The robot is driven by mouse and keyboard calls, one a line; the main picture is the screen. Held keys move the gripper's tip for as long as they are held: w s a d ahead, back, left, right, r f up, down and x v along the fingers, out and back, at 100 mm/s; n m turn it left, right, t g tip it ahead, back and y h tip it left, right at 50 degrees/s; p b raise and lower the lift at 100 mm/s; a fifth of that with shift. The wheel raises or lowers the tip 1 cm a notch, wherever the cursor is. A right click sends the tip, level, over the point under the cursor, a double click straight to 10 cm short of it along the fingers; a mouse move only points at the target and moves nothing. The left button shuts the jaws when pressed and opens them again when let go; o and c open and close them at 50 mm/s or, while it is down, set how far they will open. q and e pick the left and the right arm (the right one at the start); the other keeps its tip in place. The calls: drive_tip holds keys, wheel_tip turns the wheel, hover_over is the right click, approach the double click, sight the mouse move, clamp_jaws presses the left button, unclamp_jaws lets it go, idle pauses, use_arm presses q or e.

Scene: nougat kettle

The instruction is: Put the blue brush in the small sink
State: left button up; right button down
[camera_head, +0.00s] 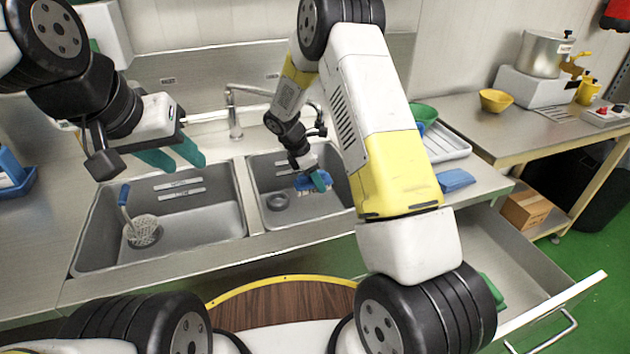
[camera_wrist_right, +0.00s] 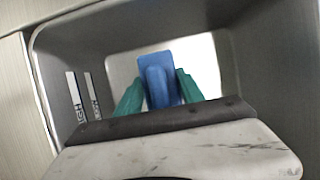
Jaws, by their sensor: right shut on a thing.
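The blue brush (camera_head: 303,184) is between the teal fingers of my right gripper (camera_head: 319,181), which is shut on it. They are over or inside the small right-hand sink (camera_head: 340,199); whether the brush touches the sink floor cannot be told. In the right wrist view, the blue brush (camera_wrist_right: 158,82) sits between the two green fingers (camera_wrist_right: 158,90), with the grey sink walls (camera_wrist_right: 80,62) around. A bright white area behind it is unclear. My left gripper (camera_head: 172,154) is empty, fingers apart, above the back of the large left sink (camera_head: 205,222).
The tap (camera_head: 233,112) stands behind the sinks. A white drying tray (camera_head: 445,143), green bowl (camera_head: 424,113) and blue cloth-like item (camera_head: 456,180) are to the right. A drawer (camera_head: 510,262) stands open.

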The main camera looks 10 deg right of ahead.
hover_over(326, 203)
drive_tip(key=s+a, duration=0.4)
drive_tip(key=f, duration=0.8)
drive_tip(key=shift+w+d+f, duration=0.1)
drive_tip(key=shift+w+f, duration=0.15)
drive_tip(key=shift+f, duration=0.1)
drive_tip(key=shift+w+d+f, duration=0.1)
drive_tip(key=w+d, duration=0.2)
drive_tip(key=w, duration=0.1)
drive_tip(key=shift+w+d, duration=0.15)
drive_tip(key=shift+d, duration=0.05)
drive_tip(key=shift+a+f, duration=0.15)
drive_tip(key=shift+f, duration=0.45)
drive_tip(key=c, duration=0.7)
unclamp_jaws()
drive_tip(key=shift+f, duration=0.1)
drive_tip(key=v, duration=0.7)
drive_tip(key=shift+s+a+r, duration=0.1)
drive_tip(key=shift+s+r, duration=0.1)
drive_tip(key=shift+r, duration=0.2)
